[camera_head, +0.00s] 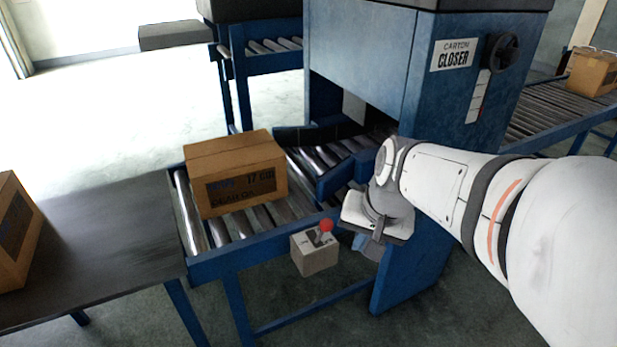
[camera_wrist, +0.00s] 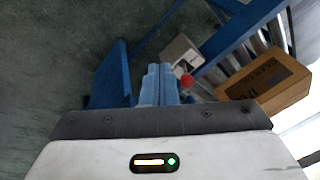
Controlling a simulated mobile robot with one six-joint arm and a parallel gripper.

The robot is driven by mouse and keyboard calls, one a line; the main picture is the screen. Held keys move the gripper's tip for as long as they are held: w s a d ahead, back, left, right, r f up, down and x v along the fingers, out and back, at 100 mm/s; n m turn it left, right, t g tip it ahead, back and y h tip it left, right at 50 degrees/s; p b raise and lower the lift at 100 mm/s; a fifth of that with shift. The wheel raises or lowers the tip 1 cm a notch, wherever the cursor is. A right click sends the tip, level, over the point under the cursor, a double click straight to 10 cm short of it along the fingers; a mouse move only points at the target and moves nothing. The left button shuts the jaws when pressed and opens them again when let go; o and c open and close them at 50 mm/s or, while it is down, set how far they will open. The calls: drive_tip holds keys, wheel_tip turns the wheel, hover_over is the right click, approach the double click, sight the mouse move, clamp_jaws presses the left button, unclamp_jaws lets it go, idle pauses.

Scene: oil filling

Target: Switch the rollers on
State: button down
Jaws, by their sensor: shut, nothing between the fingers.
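A grey switch box (camera_head: 316,252) with a red-knobbed lever (camera_head: 326,226) is fixed at the front side of the roller conveyor (camera_head: 222,264). In the wrist view the red knob (camera_wrist: 187,81) and the box (camera_wrist: 179,51) are just beyond my fingertips, slightly to the right. My gripper (camera_head: 362,243) is shut and empty, to the right of the switch box and apart from the knob as far as I can tell. Its closed blue fingers also show in the wrist view (camera_wrist: 159,72). A closed-looking carton (camera_head: 238,174) sits on the rollers.
The blue carton closer machine (camera_head: 372,62) stands behind my arm, with a handwheel (camera_head: 502,53) on its side. A dark table (camera_head: 108,235) with another carton (camera_head: 14,230) is at left. A carton (camera_head: 592,72) sits on the far-right rollers.

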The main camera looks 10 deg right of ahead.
drive_tip(key=w+d+f+m+t+y+b, duration=0.1)
drive_tip(key=w+d+f+m+b, duration=0.4)
drive_tip(key=w, duration=0.3)
drive_tip(key=w+a+f+m+b, duration=0.1)
drive_tip(key=w+a+f+b, duration=0.1)
drive_tip(key=w+a+f, duration=0.3)
drive_tip(key=shift+w+f, duration=1.15)
drive_tip(key=shift+f, duration=0.5)
drive_tip(key=shift+a, duration=0.1)
